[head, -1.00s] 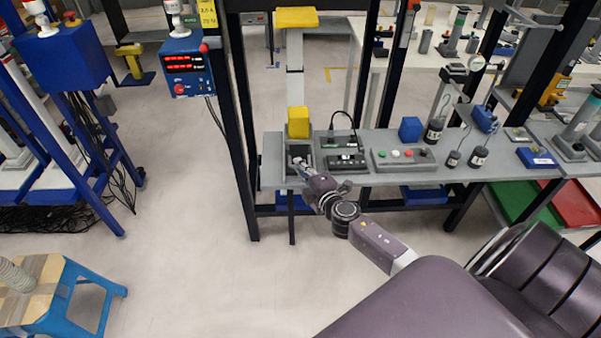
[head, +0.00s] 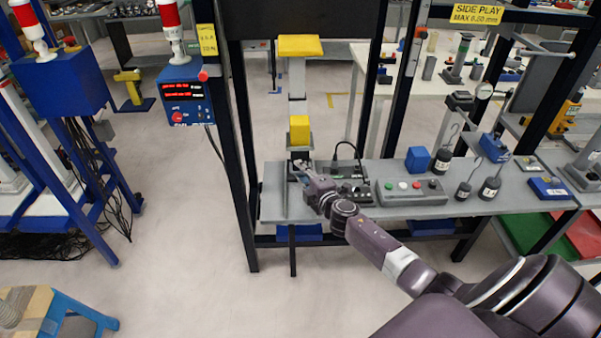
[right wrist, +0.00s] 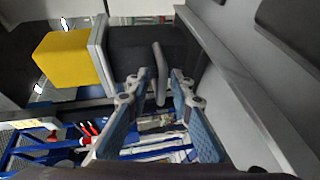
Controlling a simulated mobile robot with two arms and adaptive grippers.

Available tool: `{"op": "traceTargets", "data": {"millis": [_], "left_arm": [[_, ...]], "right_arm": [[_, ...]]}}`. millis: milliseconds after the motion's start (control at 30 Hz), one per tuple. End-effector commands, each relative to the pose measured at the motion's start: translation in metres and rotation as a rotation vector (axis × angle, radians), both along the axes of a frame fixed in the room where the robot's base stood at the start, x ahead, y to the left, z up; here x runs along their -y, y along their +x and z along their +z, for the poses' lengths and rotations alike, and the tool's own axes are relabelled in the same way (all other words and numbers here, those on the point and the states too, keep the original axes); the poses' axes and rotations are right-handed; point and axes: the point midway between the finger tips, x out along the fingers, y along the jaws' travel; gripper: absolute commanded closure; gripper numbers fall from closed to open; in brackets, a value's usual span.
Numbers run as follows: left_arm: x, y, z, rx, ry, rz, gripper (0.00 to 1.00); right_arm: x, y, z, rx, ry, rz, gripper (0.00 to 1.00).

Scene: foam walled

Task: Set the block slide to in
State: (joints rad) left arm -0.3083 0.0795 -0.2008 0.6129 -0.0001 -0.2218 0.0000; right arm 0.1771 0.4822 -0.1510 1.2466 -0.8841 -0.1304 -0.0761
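The block slide stands at the left end of the grey bench, with a yellow block (head: 299,130) that also shows in the right wrist view (right wrist: 68,62). The slide sits at the back of its bed, below the yellow-capped column (head: 297,90). In the right wrist view a grey plate backs the yellow block, beside a dark body with a grey bar handle (right wrist: 159,68). My right gripper (head: 300,168) is at the slide's near side. Its fingers (right wrist: 160,80) are apart, one on each side of the handle, with gaps visible. My left gripper is out of view.
A bare grey strip of bench (head: 285,202) lies in front of the slide. A dark control box (head: 350,180) and a grey button panel (head: 411,191) stand close to its right. Black frame posts (head: 242,160) rise beside the bench.

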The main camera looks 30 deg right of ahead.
Motion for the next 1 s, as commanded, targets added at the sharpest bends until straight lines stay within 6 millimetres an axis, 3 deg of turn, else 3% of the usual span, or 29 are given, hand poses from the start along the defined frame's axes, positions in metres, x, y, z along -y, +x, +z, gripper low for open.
{"op": "traceTargets", "data": {"millis": [267, 433, 1000], "left_arm": [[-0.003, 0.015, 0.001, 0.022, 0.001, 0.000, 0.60], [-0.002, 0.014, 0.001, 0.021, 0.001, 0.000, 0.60], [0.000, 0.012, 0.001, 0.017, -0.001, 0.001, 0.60]], "right_arm": [[-0.001, -0.001, -0.001, -0.002, 0.001, 0.002, 0.76], [-0.002, -0.009, 0.000, -0.002, 0.000, 0.003, 0.76], [-0.016, -0.098, 0.018, -0.004, 0.001, 0.003, 0.76]]}}
